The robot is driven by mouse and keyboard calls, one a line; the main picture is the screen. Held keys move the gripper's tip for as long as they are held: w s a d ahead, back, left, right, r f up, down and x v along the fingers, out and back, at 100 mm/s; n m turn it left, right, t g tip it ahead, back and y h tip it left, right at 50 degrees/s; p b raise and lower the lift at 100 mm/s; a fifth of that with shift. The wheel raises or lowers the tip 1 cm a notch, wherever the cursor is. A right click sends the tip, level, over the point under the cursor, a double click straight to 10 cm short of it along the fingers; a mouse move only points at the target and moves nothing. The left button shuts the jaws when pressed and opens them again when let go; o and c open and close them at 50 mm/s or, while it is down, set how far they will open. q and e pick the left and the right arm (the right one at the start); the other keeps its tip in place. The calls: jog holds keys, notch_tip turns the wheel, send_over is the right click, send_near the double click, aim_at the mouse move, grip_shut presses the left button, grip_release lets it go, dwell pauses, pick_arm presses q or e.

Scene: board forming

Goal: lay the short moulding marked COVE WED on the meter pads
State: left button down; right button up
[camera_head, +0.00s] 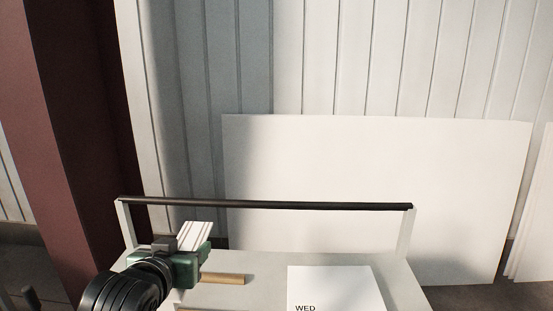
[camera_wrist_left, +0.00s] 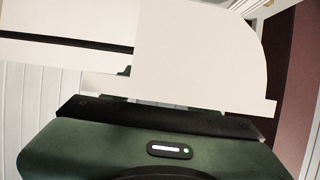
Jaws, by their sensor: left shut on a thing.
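My left gripper (camera_head: 184,250) is shut on a short white moulding (camera_head: 197,233), whose grooved face shows above the jaws at the left end of the table. In the left wrist view the moulding (camera_wrist_left: 205,50) is large and close, with a curved cove-shaped end profile above the gripper's green body. No lettering on it can be read. Two tan strips, possibly the meter pads, lie on the table just right of and in front of the gripper; the farther strip (camera_head: 225,279) shows more fully, the nearer is cut by the frame. My right gripper is not in view.
A dark rail (camera_head: 265,204) on white posts runs along the table's back. A large white panel (camera_head: 380,170) leans behind it. A dark red post (camera_head: 60,130) stands left.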

pick_arm(q)
jog(key=v, duration=0.2)
jog(key=f+v, duration=0.1)
jog(key=v, duration=0.1)
jog(key=shift+s+a+r, duration=0.1)
jog(key=shift+s, duration=0.4)
